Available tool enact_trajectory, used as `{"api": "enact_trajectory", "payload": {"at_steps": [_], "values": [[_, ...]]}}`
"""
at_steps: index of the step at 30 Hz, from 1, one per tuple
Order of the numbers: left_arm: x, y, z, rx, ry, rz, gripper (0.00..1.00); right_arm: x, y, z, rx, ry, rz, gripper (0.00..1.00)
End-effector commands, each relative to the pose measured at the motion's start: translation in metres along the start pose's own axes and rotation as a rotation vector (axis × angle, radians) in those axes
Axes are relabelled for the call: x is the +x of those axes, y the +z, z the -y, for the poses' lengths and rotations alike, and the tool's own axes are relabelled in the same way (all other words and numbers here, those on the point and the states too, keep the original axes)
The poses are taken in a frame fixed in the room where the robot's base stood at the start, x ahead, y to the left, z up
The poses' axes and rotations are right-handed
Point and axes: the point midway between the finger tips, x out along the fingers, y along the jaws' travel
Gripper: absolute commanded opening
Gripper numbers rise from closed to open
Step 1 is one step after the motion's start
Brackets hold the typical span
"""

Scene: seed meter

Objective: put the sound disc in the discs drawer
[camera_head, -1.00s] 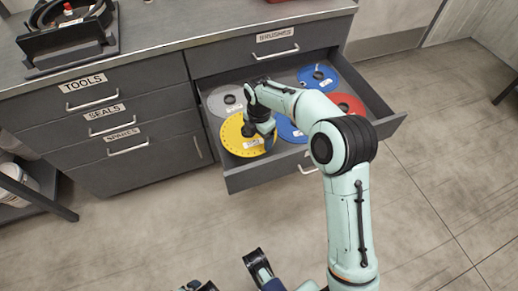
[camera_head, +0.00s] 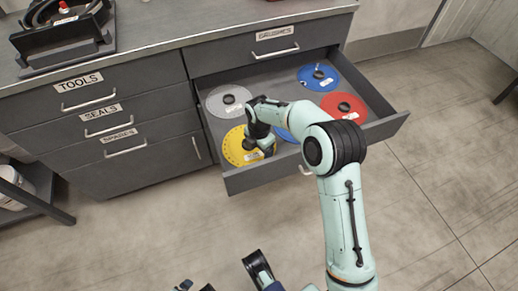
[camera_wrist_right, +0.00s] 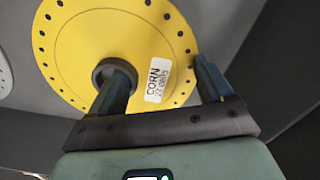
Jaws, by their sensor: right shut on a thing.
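A yellow disc (camera_head: 238,148) with a ring of small holes and a white label is inside the open drawer (camera_head: 290,167), at its front left. In the right wrist view the disc (camera_wrist_right: 130,30) has a label reading CORN and a dark round hub (camera_wrist_right: 103,70). My right gripper (camera_head: 262,150) is shut on this disc. One finger is at the hub and the other is by the rim. I cannot tell whether the disc rests on the drawer floor. Dark parts of my left gripper (camera_head: 232,276) show at the bottom edge, mostly cut off.
The drawer also holds a grey disc (camera_head: 229,101), a blue disc (camera_head: 318,78), a red disc (camera_head: 344,107) and another blue disc (camera_head: 286,135) partly behind my right arm. A dark apparatus (camera_head: 62,38) stands on the countertop.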

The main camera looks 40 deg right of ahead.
Motion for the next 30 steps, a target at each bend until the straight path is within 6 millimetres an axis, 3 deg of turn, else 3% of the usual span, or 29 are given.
{"api": "enact_trajectory", "payload": {"at_steps": [1,2,3,13,24,30], "values": [[0.001,-0.001,0.000,0.000,0.000,-0.003,0.99,0.002,0.000,0.000,0.000,-0.001,0.000,0.87],[0.001,-0.001,0.000,0.000,0.000,-0.003,0.99,0.001,0.000,0.000,0.000,-0.001,0.000,0.97],[0.001,-0.001,0.000,0.000,0.000,-0.003,0.99,0.001,0.000,0.000,0.000,-0.001,0.000,1.00],[-0.004,0.003,-0.001,0.001,0.001,0.011,0.99,-0.009,0.000,0.000,0.001,0.002,0.000,1.00],[-0.028,0.031,-0.009,0.008,0.007,0.096,0.99,-0.086,0.000,-0.001,0.000,0.004,0.001,1.00],[-0.036,0.042,-0.011,0.010,0.009,0.131,0.99,-0.115,0.000,0.000,0.000,0.001,0.000,1.00]]}}
